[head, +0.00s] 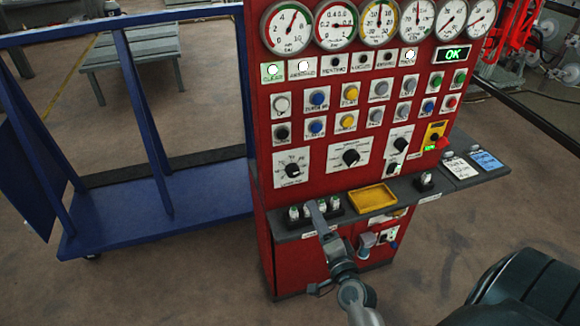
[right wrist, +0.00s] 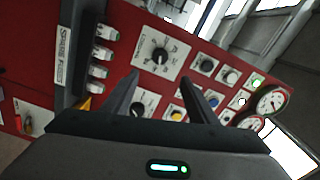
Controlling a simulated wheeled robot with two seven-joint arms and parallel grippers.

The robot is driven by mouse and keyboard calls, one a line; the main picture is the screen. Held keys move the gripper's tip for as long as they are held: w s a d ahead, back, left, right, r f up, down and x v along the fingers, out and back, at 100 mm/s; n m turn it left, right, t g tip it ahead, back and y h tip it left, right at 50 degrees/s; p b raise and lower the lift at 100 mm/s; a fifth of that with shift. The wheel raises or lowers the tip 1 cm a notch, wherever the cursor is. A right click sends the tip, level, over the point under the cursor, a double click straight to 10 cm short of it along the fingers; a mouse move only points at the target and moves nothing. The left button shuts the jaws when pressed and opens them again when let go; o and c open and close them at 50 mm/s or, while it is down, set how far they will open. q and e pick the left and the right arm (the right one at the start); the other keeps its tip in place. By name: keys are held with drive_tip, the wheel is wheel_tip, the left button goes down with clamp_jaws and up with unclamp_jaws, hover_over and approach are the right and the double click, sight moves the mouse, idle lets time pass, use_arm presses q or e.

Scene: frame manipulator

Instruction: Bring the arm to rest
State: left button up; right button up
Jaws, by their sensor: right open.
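My right gripper (head: 317,215) reaches up from the bottom of the head view to the front of a red control panel (head: 352,92), close to the panel's dark shelf. In the right wrist view my right gripper (right wrist: 160,77) has its two dark fingers apart, with nothing between them. Dials and buttons of the red panel (right wrist: 125,28) show beyond the fingers. In the head view the gripper overlaps a row of small white-topped items (head: 294,213) on the shelf; I cannot tell whether it touches them. My left gripper is in neither view.
The shelf (head: 300,233) also holds a yellow tray (head: 374,198) and label cards (head: 487,160). Round gauges (head: 380,22) line the panel's top. A blue frame cart (head: 190,205) stands at left, a grey bench (head: 140,50) behind it. Floor shows left of the panel.

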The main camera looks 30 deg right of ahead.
drive_tip(key=s+a+f+n+g+y+b, duration=0.1)
drive_tip(key=a+f+n+g+y+b, duration=0.2)
drive_tip(key=f, duration=0.9)
drive_tip(key=s+a+f+n+g, duration=0.15)
drive_tip(key=a+f, duration=0.25)
drive_tip(key=f, duration=0.9)
drive_tip(key=s+a+f+n+g+y+b, duration=0.1)
drive_tip(key=s+a+f+n+g, duration=0.2)
drive_tip(key=f, duration=0.6)
drive_tip(key=s+a+f+n+g+y+b, duration=0.1)
drive_tip(key=s+a+f+n, duration=0.3)
drive_tip(key=f, duration=0.5)
drive_tip(key=s+f+n+g+b, duration=0.1)
drive_tip(key=s+f+n+g, duration=0.1)
drive_tip(key=s+f, duration=0.5)
drive_tip(key=s+d+f+n+g+b, duration=0.1)
drive_tip(key=s+f, duration=0.7)
drive_tip(key=s, duration=0.9)
drive_tip(key=s+f+n+g+b, duration=0.2)
drive_tip(key=s+f+n+g, duration=0.3)
drive_tip(key=s+f, duration=0.3)
drive_tip(key=s+n, duration=0.1)
drive_tip(key=s, duration=0.2)
drive_tip(key=shift+s+d+f+h+b, duration=0.2)
drive_tip(key=shift+s+d+h+b, duration=0.1)
drive_tip(key=shift+s+d, duration=0.1)
drive_tip(key=shift+a, duration=0.1)
